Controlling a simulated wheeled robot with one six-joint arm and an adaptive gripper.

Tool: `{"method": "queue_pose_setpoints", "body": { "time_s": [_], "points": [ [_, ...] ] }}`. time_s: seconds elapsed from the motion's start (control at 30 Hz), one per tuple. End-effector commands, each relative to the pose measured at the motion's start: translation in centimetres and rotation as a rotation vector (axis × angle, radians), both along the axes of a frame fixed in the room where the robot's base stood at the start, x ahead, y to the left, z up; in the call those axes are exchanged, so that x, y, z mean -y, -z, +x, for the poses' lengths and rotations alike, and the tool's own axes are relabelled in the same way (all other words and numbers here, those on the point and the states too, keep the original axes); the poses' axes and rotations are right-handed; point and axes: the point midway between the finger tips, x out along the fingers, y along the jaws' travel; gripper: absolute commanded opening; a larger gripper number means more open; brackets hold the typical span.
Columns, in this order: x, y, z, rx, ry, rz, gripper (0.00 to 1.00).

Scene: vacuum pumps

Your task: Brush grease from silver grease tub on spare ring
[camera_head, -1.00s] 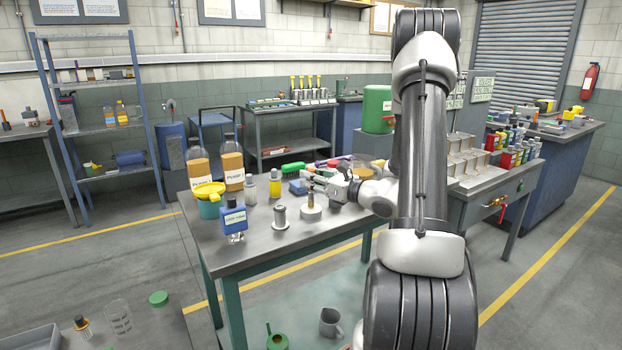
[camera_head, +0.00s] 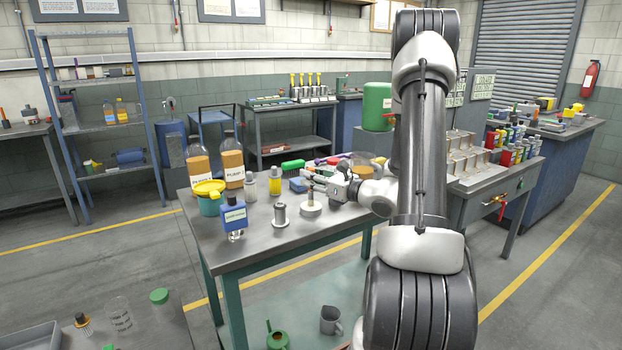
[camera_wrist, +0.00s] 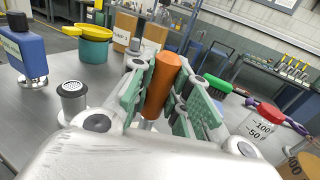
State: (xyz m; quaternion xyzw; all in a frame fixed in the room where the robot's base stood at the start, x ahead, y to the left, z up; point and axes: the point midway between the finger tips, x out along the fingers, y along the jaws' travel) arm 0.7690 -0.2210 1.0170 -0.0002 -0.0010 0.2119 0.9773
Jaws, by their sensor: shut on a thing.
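My gripper (camera_head: 314,183) is shut on an orange-brown cylindrical handle, likely the brush handle (camera_wrist: 161,85), which stands near upright between the green jaw pads in the wrist view. The brush's lower end is hidden behind the gripper in the wrist view and too small to make out in the head view. A short round silver tub (camera_head: 311,208), likely the grease tub, sits on the table right below my gripper. I cannot tell whether the brush touches it. I cannot make out the spare ring in either view.
A silver perforated-top canister (camera_head: 280,215) and a blue bottle (camera_head: 234,215) stand left of the tub. Pump-oil bottles (camera_head: 232,165) and a teal tub with yellow funnel (camera_head: 208,198) stand behind left. A green brush (camera_head: 293,165) lies behind. The table's front edge is clear.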

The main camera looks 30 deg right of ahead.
Motion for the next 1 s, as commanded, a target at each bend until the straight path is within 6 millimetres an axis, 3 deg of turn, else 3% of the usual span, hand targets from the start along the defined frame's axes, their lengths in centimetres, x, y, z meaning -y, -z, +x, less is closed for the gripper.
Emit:
{"method": "queue_pose_setpoints", "body": {
  "time_s": [0.43,1.0],
  "points": [
    [0.0,0.0,0.0,-0.004,0.0,-0.001,0.0],
    [0.0,-5.0,0.0,0.0,0.0,-0.001,0.0]
  ]
}}
